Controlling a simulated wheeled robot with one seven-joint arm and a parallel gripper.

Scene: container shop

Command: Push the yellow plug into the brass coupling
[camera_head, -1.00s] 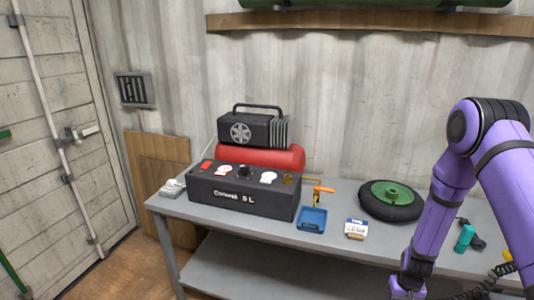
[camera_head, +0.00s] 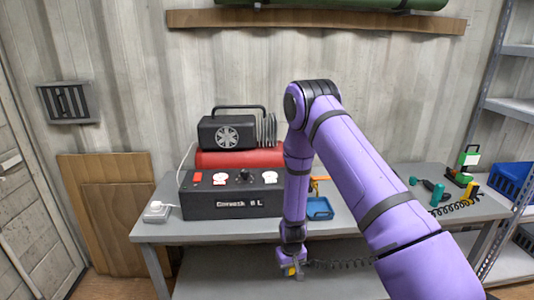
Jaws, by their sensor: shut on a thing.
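My gripper (camera_head: 292,266) hangs low in front of the bench, below its front edge. It is shut on the small yellow plug (camera_head: 290,271), which shows as a yellow patch between the jaws. A black coiled hose (camera_head: 338,264) runs right from there and passes behind my arm. The black compressor (camera_head: 230,204) stands on the bench, up and left of the gripper. The brass coupling is not visible now; my forearm covers the right end of the compressor's panel, where the coupling showed earlier. The plug is well apart from the compressor.
A blue tray (camera_head: 320,208) sits right of the compressor, with an orange-handled tool (camera_head: 319,179) behind it. A white socket box (camera_head: 157,211) is at the bench's left end. Teal and yellow tools (camera_head: 472,190) lie at the right end. Shelving (camera_head: 507,110) stands far right.

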